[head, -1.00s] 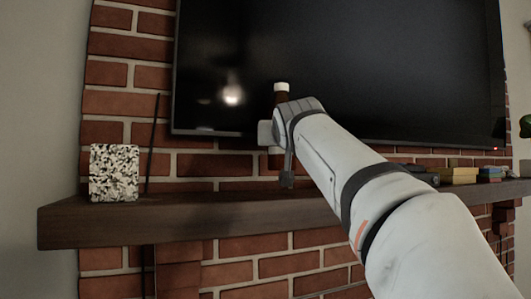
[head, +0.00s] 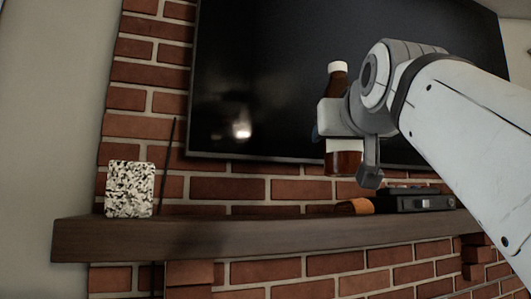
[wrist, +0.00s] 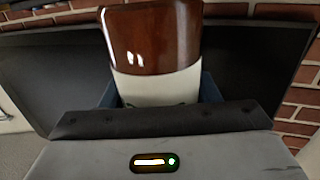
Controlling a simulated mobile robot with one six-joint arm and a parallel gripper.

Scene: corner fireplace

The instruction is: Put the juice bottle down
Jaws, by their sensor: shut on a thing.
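The juice bottle (head: 344,161) is dark brown with a white cap and a pale label. My gripper (head: 330,118) is shut around its middle and holds it upright in front of the black screen in the head view. The bottle's lower end appears above the level of the wooden mantel (head: 250,236). In the wrist view the glossy brown bottle (wrist: 152,35) and its pale label show between the blue-edged fingers. My gripper hides part of the bottle's middle in the head view.
A black-and-white speckled block (head: 130,189) stands at the mantel's left, beside a thin dark stick (head: 168,168). An orange-brown object (head: 355,206) and a dark box-like device (head: 418,200) lie on the right part. The mantel between the block and the orange-brown object is clear. The large screen (head: 270,80) hangs behind.

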